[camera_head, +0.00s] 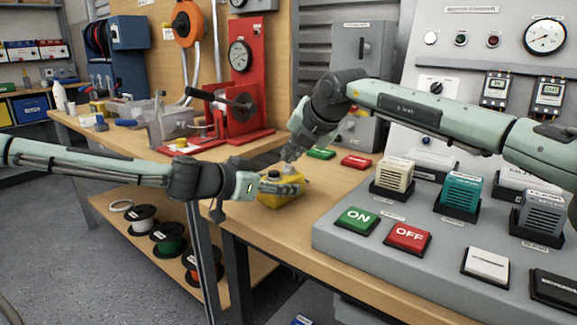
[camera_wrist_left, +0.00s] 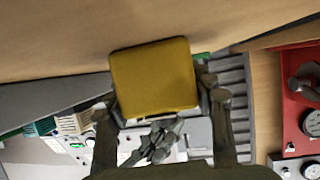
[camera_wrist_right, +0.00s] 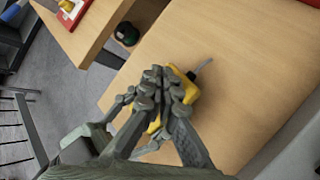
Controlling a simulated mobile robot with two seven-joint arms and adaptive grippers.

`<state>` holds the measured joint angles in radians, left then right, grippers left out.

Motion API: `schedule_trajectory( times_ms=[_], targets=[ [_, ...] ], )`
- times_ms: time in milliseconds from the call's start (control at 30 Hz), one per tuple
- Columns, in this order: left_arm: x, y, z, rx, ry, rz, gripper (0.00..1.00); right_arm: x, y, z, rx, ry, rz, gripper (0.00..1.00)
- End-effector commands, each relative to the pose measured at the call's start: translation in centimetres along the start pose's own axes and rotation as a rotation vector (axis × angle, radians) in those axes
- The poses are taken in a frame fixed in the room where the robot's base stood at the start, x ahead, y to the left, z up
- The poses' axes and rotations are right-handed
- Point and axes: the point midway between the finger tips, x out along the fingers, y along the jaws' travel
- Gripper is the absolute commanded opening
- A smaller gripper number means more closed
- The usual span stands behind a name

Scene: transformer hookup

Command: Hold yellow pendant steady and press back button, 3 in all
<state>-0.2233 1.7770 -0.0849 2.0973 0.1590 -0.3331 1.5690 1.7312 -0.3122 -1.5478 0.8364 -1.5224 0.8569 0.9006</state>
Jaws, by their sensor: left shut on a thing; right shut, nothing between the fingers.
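The yellow pendant (camera_head: 283,199) is at the left end of the workbench, by its front edge. My left gripper (camera_head: 283,187) is shut on it from the left. In the left wrist view, the pendant's plain yellow face (camera_wrist_left: 153,78) sits between the two fingers. My right gripper (camera_head: 290,154) is shut and empty, pointing down close above the pendant's top. In the right wrist view, its closed fingertips (camera_wrist_right: 166,84) cover most of the pendant (camera_wrist_right: 190,92).
The grey console (camera_head: 335,236) stands right of the pendant, with a green ON button (camera_head: 358,220) and a red OFF button (camera_head: 407,236). Green (camera_head: 321,153) and red (camera_head: 356,162) plates lie behind. A red press (camera_head: 240,112) stands at the back left. Bare wood surrounds the pendant.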

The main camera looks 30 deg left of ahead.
Motion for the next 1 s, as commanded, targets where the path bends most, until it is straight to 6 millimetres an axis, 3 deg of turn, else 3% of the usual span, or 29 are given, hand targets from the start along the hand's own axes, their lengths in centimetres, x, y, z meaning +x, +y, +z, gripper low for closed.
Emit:
schedule_trajectory(
  times_ms=[1000],
  targets=[
    [0.0,0.02,-0.01,0.0,0.0,0.001,0.14,0.69,-0.52,-0.5,0.0,0.001,-0.001,0.0]
  ],
)
